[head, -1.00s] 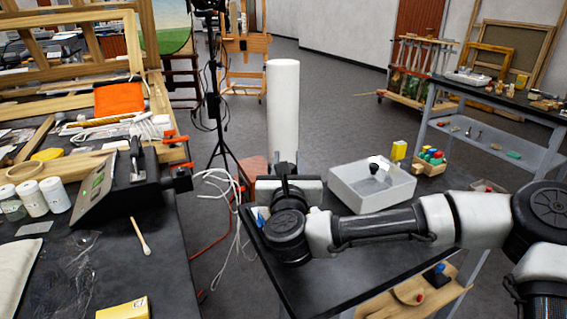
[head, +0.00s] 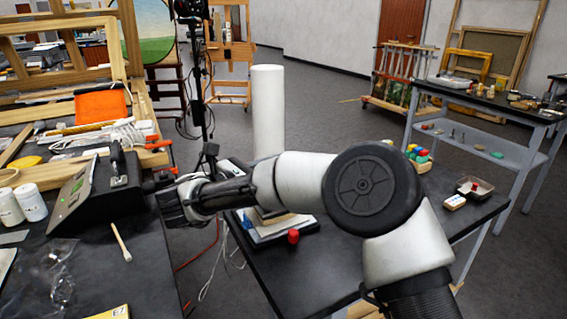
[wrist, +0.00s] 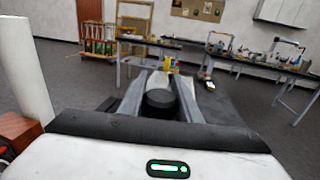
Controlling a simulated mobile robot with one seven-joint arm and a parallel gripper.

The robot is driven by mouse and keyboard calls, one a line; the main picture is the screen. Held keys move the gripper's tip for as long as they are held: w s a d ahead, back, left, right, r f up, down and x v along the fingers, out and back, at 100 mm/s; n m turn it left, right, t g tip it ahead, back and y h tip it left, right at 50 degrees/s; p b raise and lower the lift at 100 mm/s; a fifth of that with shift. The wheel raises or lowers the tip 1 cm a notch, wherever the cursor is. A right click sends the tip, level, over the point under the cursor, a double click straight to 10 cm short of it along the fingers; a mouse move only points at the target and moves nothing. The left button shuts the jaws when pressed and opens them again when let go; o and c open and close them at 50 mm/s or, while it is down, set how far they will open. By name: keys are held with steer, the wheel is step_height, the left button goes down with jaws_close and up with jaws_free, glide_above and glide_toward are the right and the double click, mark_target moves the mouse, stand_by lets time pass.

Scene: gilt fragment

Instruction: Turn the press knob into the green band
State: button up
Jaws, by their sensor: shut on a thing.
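The press (head: 98,196), a black box with a sloped grey panel and an upright handle, stands on the left bench in the head view. My gripper (head: 166,196) is at its right side, reaching in from the right. In the wrist view, my gripper's two grey fingers (wrist: 160,92) are closed around a dark round knob (wrist: 160,104). The knob is mostly hidden by my gripper in the head view. The panel carries small greenish marks, too small to read. I cannot make out the green band or the knob's pointer.
Red-handled clamps (head: 160,146) hold the frame just behind my gripper. A swab (head: 121,241) lies on the left bench (head: 145,285). A white column (head: 267,110) stands behind my arm. The right table (head: 325,270) holds a red knobbed item (head: 293,237) and a small tray (head: 474,187).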

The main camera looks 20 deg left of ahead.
steer(key=m+g+h, duration=0.2)
steer(key=m+h, duration=0.1)
steer(key=h, duration=0.1)
steer(key=shift+s+d+r+g, duration=0.1)
steer(key=shift+s+d+g, duration=0.2)
steer(key=shift+s+g, duration=0.1)
steer(key=shift+o, duration=0.2)
steer(key=g, duration=0.1)
steer(key=m+h+p, duration=0.1)
steer(key=m+g+h+p, duration=0.1)
steer(key=shift+s+d+r+g, duration=0.1)
steer(key=shift+s+d+g, duration=0.15)
steer(key=shift+g, duration=0.05)
steer(key=shift+s+d+m+g+h+p, duration=0.1)
steer(key=shift+m+g+h+p, duration=0.25)
steer(key=shift+m+g+p, duration=0.2)
steer(key=shift+s+d+m+g+h+p, duration=0.1)
steer(key=shift+m+g+h+p, duration=0.3)
steer(key=shift+p, duration=0.2)
steer(key=shift+d+f+g, duration=0.15)
steer(key=shift+f+g, duration=0.2)
steer(key=shift+f, duration=0.05)
steer(key=shift+c, duration=0.2)
steer(key=o, duration=1.1)
steer(key=shift+r, duration=0.1)
steer(key=shift+a, duration=0.2)
